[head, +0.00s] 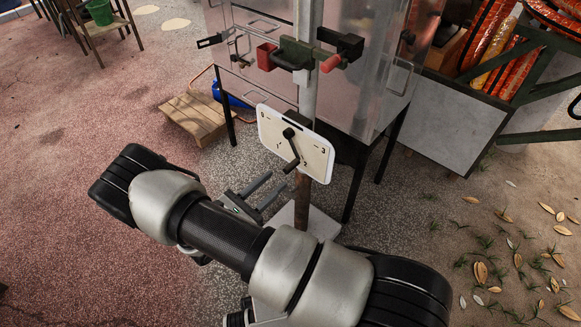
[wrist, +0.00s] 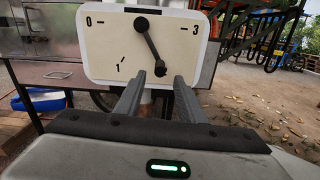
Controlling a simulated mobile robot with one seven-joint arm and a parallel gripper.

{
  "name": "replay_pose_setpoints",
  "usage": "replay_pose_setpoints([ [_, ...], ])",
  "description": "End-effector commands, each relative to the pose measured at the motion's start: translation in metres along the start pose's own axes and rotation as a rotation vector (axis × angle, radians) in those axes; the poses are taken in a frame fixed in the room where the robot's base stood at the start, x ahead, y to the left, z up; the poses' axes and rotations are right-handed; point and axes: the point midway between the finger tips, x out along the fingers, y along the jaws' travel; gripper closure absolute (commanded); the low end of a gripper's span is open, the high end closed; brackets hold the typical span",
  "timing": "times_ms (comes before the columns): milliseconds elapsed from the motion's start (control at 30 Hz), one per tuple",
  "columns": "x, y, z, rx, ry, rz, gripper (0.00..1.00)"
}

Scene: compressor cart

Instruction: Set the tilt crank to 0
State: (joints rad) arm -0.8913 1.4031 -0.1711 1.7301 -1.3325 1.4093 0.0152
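The tilt crank (head: 292,149) is a dark arm on a white dial plate (head: 267,124) marked 0 to 3. In the wrist view, the crank (wrist: 150,46) points down and slightly right from its pivot, between the 1 and the 3; 0 is at upper left. The 2 is hidden there, but in the head view the crank points near it. My gripper (head: 277,180) is open in front of the plate's lower edge. In the wrist view, the crank's knob appears between the fingertips of the gripper (wrist: 158,76), which look short of it and not closed on it.
The plate is mounted on an upright post (head: 302,205). Above it are a clamp-like fitting (head: 294,53) and a red handle (head: 331,63). A clear-walled cabinet (head: 357,85) on dark legs stands behind. A wooden pallet (head: 196,117) lies to the left.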

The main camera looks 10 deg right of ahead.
Motion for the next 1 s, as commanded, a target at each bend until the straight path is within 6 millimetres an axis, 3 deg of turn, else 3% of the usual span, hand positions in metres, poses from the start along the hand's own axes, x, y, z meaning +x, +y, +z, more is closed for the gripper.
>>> replay_pose_setpoints([
  [200,0.048,-0.001,0.000,0.001,-0.002,-0.004,0.64],
  [400,0.076,-0.001,0.000,0.001,-0.001,-0.003,0.64],
  [833,0.086,0.000,0.000,0.000,0.000,-0.001,0.64],
  [1000,0.086,0.000,0.000,0.000,0.000,-0.001,0.91],
])
